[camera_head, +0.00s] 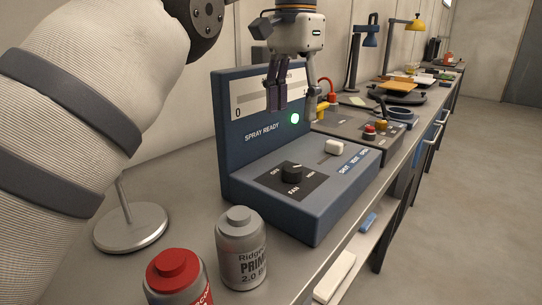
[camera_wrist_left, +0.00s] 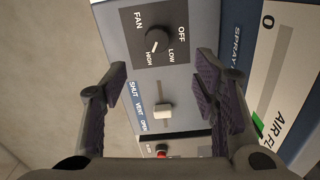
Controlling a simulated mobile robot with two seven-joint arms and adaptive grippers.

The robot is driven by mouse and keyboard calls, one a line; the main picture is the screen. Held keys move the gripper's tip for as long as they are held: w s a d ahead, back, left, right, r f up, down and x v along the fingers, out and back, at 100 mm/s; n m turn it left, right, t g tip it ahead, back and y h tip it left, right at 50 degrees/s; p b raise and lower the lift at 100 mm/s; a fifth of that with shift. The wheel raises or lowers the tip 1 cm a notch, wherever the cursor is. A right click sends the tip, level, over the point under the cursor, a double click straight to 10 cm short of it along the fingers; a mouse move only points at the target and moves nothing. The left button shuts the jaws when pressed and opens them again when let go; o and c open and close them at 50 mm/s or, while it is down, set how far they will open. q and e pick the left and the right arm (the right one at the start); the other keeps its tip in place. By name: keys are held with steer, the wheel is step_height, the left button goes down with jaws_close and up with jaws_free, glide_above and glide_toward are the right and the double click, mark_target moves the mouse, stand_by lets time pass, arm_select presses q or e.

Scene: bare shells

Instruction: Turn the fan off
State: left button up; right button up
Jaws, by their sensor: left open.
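The fan knob (camera_head: 292,172) is a black dial on a dark plate on the sloped front of the blue spray console (camera_head: 330,205). It also shows in the left wrist view (camera_wrist_left: 157,40), with the labels OFF, LOW and HIGH around it. Its white mark appears to point toward HIGH. My left gripper (camera_head: 292,108) is open and empty, above the console in front of its upright panel. In the left wrist view its fingers (camera_wrist_left: 163,72) stand wide apart, with the knob seen beyond them. My right gripper is not in view.
A white slider (camera_head: 334,147) marked SHUT, VENT, OPEN sits behind the knob. A green light (camera_head: 295,118) glows on the upright panel. A grey primer can (camera_head: 242,250) and a red-capped can (camera_head: 175,275) stand in front. A second console (camera_head: 350,130) stands farther along the bench.

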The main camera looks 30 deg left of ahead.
arm_select(q)
glide_above(293, 167)
steer(key=f, duration=0.2)
steer(key=f+p, duration=0.1)
steer(key=f, duration=0.2)
steer(key=shift+s+d+f, duration=0.1)
steer(key=shift+s+f, duration=0.05)
steer(key=shift+s, duration=0.05)
step_height(293, 167, down, 7)
steer(key=shift+w+r, duration=0.1)
steer(key=shift+r, duration=0.05)
steer(key=c, duration=1.2)
steer(key=shift+o, duration=0.2)
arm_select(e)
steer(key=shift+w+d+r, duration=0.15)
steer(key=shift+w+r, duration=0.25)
